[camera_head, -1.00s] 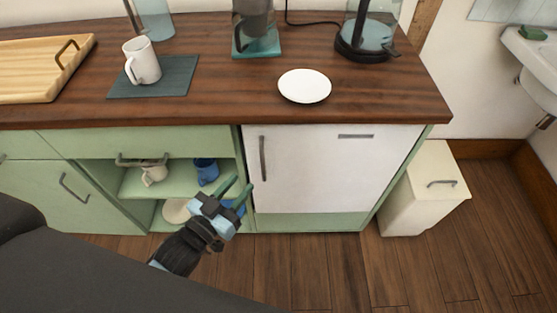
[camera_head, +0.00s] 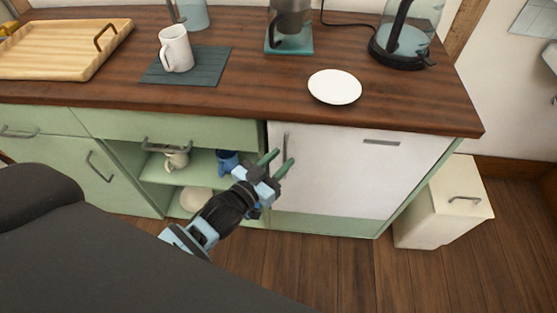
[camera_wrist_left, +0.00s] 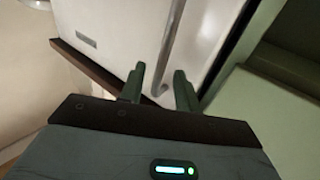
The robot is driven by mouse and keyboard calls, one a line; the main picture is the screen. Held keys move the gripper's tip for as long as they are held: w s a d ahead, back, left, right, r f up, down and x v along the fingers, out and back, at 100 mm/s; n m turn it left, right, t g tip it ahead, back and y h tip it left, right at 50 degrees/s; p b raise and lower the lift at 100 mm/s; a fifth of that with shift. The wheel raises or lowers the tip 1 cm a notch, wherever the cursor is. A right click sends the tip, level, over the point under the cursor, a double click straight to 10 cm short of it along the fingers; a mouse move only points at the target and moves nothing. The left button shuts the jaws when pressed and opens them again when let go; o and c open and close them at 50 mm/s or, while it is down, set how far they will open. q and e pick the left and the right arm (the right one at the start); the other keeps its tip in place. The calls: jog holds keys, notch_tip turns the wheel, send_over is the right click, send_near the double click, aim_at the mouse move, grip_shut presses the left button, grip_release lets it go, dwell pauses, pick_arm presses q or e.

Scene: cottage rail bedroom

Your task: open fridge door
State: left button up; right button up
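The white fridge door (camera_head: 345,175) is closed under the wooden counter, flush with the green cabinets. Its vertical grey handle (camera_head: 285,150) is near the door's left edge. My left gripper (camera_head: 279,165) is open, with its two green fingers at the lower part of the handle. In the left wrist view the handle (camera_wrist_left: 168,55) runs down between the two fingertips (camera_wrist_left: 159,80); whether they touch it cannot be told. The white door (camera_wrist_left: 120,35) fills the upper middle of that view. My right gripper is not in view.
On the counter (camera_head: 250,80) are a white plate (camera_head: 335,87), a mug (camera_head: 176,48), a wooden tray (camera_head: 60,50) and a kettle (camera_head: 405,35). A cream bin (camera_head: 445,205) stands right of the fridge. An open shelf (camera_head: 205,170) holds cups left of it. Floor in front is clear.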

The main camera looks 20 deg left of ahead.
pick_arm(q)
jog(key=shift+c, duration=0.4)
grip_shut()
jog(key=shift+s, duration=0.1)
